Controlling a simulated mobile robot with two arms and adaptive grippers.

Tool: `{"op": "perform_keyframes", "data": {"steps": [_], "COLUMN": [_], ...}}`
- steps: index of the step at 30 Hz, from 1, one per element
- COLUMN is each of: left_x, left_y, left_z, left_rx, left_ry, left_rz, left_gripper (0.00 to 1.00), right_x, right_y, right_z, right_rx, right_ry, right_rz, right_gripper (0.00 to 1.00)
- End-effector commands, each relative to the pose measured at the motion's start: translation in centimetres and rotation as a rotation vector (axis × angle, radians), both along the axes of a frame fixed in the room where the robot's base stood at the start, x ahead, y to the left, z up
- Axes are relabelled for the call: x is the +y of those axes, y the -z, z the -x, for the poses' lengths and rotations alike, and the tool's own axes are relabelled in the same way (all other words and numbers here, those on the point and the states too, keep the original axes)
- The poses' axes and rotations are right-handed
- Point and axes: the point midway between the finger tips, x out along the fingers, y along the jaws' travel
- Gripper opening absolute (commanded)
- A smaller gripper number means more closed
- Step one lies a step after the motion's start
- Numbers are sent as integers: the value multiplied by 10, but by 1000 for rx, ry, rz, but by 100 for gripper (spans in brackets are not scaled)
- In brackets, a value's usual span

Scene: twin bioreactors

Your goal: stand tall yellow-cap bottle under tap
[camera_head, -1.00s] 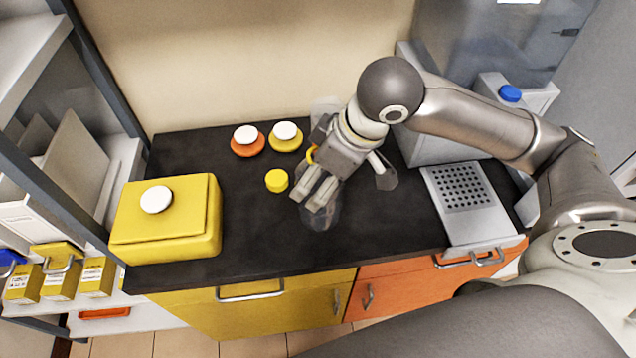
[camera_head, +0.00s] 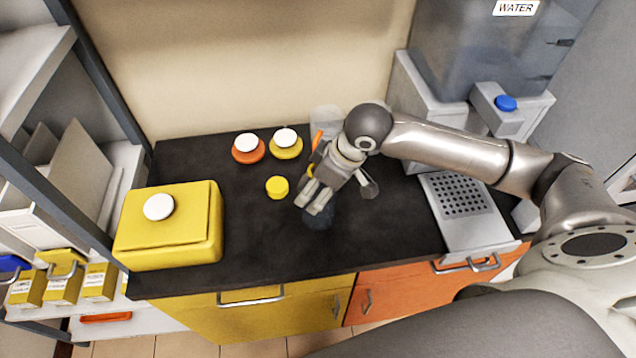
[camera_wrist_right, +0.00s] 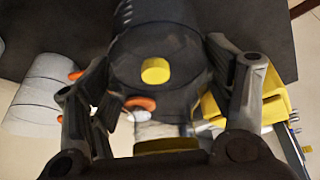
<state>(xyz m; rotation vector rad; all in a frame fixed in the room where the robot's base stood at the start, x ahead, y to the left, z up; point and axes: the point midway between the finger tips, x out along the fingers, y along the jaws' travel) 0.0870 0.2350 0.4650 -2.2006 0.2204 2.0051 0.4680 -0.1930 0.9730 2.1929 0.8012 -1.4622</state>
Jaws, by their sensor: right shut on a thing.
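My right gripper (camera_head: 318,197) is shut on a clear bottle (camera_head: 319,217) over the middle of the black counter. A yellow ring shows on the bottle's near end in the right wrist view (camera_wrist_right: 166,146). Whether its base touches the counter is hard to tell. A yellow cap (camera_head: 277,187) sits on the counter left of the gripper, apart from it. It also shows in the right wrist view, seen through the clear bottle (camera_wrist_right: 155,71). The grey water tank (camera_head: 470,50) stands at the back right. No tap outlet is clearly visible. My left gripper is out of view.
A perforated grey drip tray (camera_head: 487,233) lies at the right, empty. Yellow and orange white-topped buttons (camera_head: 286,150) (camera_head: 249,156) stand near the wall. A yellow box (camera_head: 166,248) stands left. Another clear vessel (camera_head: 326,116) stands behind the gripper. The counter's front middle is free.

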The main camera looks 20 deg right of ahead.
Motion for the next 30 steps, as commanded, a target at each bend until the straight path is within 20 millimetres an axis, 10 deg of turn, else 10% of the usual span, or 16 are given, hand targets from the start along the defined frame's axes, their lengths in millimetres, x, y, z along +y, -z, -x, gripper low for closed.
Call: {"op": "perform_keyframes", "data": {"steps": [5, 6, 11, 23, 30], "left_x": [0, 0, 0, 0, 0], "left_y": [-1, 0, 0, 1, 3], "left_z": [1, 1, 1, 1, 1], "left_rx": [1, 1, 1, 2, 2], "left_ry": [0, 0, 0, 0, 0], "left_rz": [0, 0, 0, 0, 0], "left_gripper": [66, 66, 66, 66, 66], "right_x": [0, 0, 0, 0, -9], "right_y": [1, 2, 2, -1, -35], "right_z": [0, 0, 0, 0, 10], "right_rx": [-2, -1, -1, -2, -5], "right_ry": [0, 0, 0, 0, -1], "right_rz": [-1, -1, -1, -1, 0], "right_gripper": [41, 77, 96, 96, 96]}}
